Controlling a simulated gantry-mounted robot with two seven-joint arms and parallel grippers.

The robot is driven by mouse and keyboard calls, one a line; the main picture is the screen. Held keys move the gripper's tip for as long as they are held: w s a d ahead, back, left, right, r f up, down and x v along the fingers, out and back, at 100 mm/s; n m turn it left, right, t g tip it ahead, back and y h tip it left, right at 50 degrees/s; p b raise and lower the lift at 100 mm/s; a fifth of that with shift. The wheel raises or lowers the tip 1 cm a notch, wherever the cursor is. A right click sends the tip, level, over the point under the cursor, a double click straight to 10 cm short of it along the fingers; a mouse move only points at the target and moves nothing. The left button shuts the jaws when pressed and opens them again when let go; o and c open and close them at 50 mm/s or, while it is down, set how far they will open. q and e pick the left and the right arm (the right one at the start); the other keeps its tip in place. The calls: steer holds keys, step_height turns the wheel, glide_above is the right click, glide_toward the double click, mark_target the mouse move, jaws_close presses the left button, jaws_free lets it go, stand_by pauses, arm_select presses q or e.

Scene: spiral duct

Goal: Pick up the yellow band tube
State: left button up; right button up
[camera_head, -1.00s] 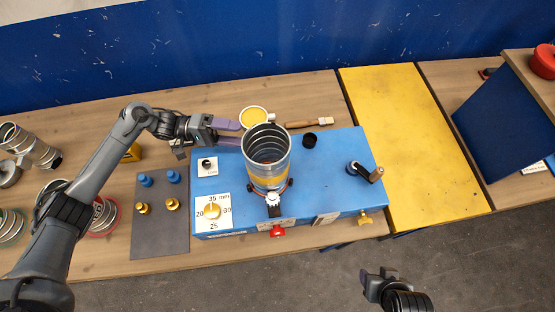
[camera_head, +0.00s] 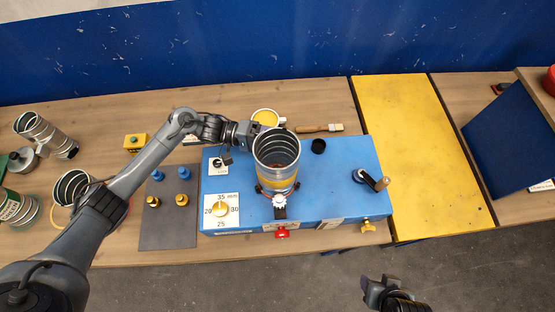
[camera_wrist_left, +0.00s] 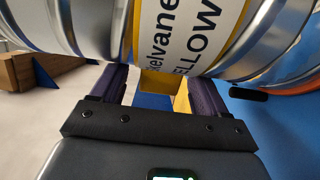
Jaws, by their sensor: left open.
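The yellow band tube (camera_head: 277,165) is a ribbed metal duct with a yellow band, standing upright on the blue machine (camera_head: 335,190). In the left wrist view its white label and yellow edge (camera_wrist_left: 190,35) fill the upper middle, close up. My left gripper (camera_head: 250,131) is at the tube's upper left side. In the left wrist view its open fingers (camera_wrist_left: 158,88) point at the tube with a gap between them; whether they touch it I cannot tell. My right gripper (camera_head: 380,290) is off the table at the bottom, away from the tube, its jaw state unclear.
A yellow-topped tin (camera_head: 265,117) and a brush (camera_head: 320,128) lie behind the tube. A crank handle (camera_head: 372,180) stands on the machine's right. A grey mat (camera_head: 165,225) with blue and brass knobs is left. A bare yellow panel (camera_head: 410,150) is right.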

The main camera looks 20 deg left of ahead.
arm_select(q)
steer(key=c, duration=1.3)
steer(key=shift+r, duration=0.1)
